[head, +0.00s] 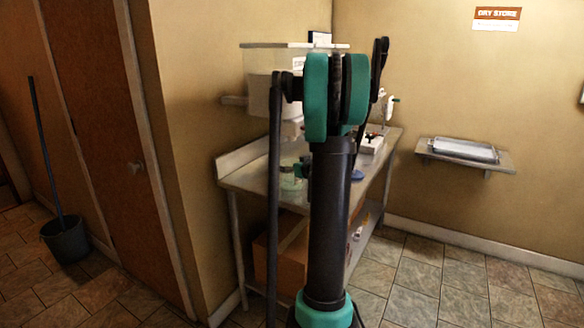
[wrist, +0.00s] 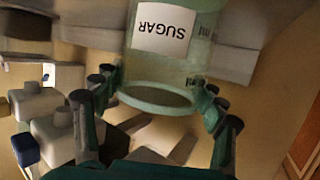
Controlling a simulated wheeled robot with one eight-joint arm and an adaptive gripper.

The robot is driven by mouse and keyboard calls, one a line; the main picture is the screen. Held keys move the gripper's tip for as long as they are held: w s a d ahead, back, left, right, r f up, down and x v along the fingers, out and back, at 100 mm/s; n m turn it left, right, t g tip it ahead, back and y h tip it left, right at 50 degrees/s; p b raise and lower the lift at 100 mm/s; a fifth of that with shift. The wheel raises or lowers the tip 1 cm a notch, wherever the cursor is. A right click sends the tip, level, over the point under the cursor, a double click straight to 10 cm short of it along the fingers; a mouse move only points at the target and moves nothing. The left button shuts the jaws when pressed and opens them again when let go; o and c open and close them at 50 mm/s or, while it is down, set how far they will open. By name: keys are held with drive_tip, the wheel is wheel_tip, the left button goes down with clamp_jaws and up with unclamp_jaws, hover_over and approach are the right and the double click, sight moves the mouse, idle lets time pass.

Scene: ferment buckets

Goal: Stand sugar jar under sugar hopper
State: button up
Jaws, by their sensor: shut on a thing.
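The sugar jar (wrist: 185,62) is pale green and see-through, with a white SUGAR label that reads upside down in the wrist view. My gripper (wrist: 158,100) is shut on it, with dark and green fingers on both sides near its rim. In the head view the jar (head: 290,181) shows small and greenish over the left part of the bench, partly behind my arm. Whether its base touches the bench I cannot tell. The sugar hopper appears to be the clear wall bin (head: 258,72) with a white lid, above the jar; its label is mostly hidden by my arm.
The metal bench (head: 240,178) runs along the wall, with white items (head: 371,143) farther back. A cardboard box (head: 265,262) sits below. A wall shelf (head: 465,156) holds a tray at right. A mop bucket (head: 66,238) stands far left. Tiled floor at right is clear.

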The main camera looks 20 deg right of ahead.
drive_tip(key=o, duration=1.8)
drive_tip(key=shift+f, duration=0.15)
drive_tip(key=shift+o, duration=0.2)
